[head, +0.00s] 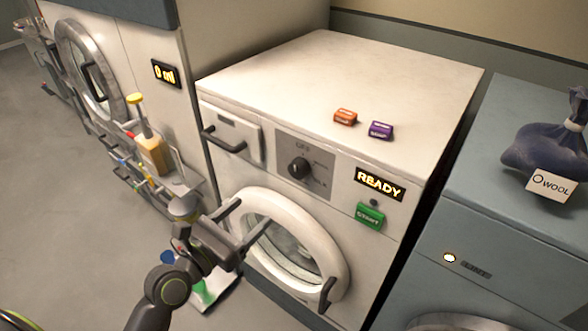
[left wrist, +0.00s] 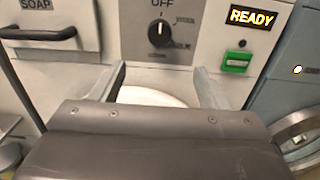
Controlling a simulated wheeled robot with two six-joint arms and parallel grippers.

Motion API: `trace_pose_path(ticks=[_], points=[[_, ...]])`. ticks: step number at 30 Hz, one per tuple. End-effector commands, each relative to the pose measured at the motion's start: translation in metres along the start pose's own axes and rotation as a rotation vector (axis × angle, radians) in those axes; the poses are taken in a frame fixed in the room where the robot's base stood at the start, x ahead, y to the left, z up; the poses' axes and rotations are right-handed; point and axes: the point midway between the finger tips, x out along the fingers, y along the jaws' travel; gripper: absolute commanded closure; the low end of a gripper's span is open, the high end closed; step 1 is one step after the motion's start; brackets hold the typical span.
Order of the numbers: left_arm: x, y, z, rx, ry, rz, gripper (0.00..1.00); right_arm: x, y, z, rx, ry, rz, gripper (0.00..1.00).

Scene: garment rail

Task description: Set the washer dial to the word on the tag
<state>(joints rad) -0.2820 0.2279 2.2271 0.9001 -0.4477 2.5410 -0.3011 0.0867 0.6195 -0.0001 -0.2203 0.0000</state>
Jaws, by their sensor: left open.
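The washer dial (head: 299,168) is a black round knob on a grey panel of the white washer (head: 330,75). In the left wrist view the dial (left wrist: 160,33) has its pale mark pointing up toward "OFF"; the other words around it are too blurred to read surely. A white tag (head: 551,185) reading "WOOL" hangs on a dark blue sack (head: 545,150) at the right. My left gripper (head: 254,211) is open and empty, in front of the washer, below and left of the dial. In the left wrist view its fingers (left wrist: 160,68) spread below the dial, apart from it. My right gripper is not in view.
A lit "READY" display (head: 380,184) and green START button (head: 370,215) sit right of the dial. The soap drawer handle (head: 224,140) is to its left, the round door (head: 290,245) below. Orange (head: 345,117) and purple (head: 381,130) boxes lie on top.

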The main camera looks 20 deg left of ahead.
Motion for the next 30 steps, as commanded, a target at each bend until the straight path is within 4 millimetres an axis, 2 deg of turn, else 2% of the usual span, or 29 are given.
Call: trace_pose_path(ticks=[12,21,24,30], points=[[0.082,0.000,0.002,0.001,-0.002,0.000,0.32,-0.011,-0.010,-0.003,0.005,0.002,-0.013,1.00],[0.141,0.000,0.001,0.003,0.001,0.000,0.32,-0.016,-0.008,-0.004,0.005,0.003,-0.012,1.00],[0.153,0.000,-0.001,0.003,0.001,0.001,0.32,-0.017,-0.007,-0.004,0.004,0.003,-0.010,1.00],[0.165,0.001,-0.001,0.005,0.001,0.002,0.32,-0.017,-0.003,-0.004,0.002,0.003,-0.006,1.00]])
